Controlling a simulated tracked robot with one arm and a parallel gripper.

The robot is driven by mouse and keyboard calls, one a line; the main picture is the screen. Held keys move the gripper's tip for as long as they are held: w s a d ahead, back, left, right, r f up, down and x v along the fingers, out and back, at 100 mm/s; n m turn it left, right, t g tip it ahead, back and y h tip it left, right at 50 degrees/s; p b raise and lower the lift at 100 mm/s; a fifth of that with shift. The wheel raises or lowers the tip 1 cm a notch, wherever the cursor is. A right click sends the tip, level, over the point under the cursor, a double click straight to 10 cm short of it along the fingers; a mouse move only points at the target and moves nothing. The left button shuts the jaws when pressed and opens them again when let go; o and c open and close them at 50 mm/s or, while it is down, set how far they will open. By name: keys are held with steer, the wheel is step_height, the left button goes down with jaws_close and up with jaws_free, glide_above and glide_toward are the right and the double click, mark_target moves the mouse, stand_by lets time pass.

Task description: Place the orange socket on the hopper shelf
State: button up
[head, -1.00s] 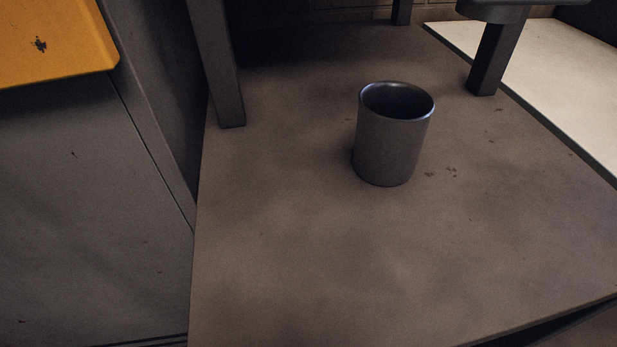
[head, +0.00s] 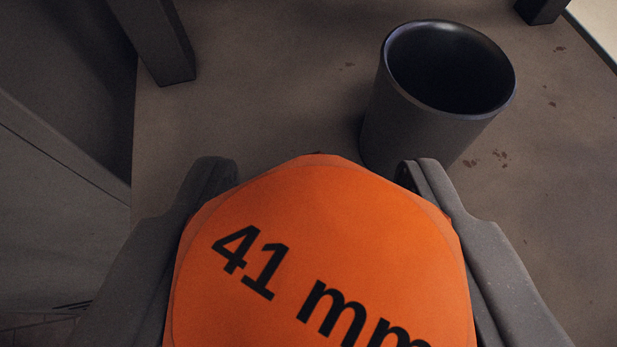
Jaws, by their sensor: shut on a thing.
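The orange socket (head: 320,250) is large in the head view, at the bottom middle, with "41 mm" in black on its face. My gripper (head: 318,172) is shut on it, with one grey finger on each side. The socket hides what lies directly below it. Behind it is a flat brown-grey surface (head: 270,110), which may be the hopper shelf; the picture does not name it. I cannot tell whether the socket touches this surface.
A dark grey open cup (head: 435,95) stands upright on the surface, just beyond my right finger. A dark post (head: 155,45) stands at the back left and another (head: 541,8) at the back right. The surface is bare between the left post and the cup.

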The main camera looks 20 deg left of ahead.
steer(key=shift+w+f+b, duration=0.1)
steer(key=shift+f+b, duration=0.25)
steer(key=shift+f, duration=1.4)
steer(key=o, duration=1.3)
steer(key=shift+o, duration=0.2)
steer(key=shift+r, duration=0.1)
steer(key=p+v, duration=0.1)
steer(key=v, duration=1.1)
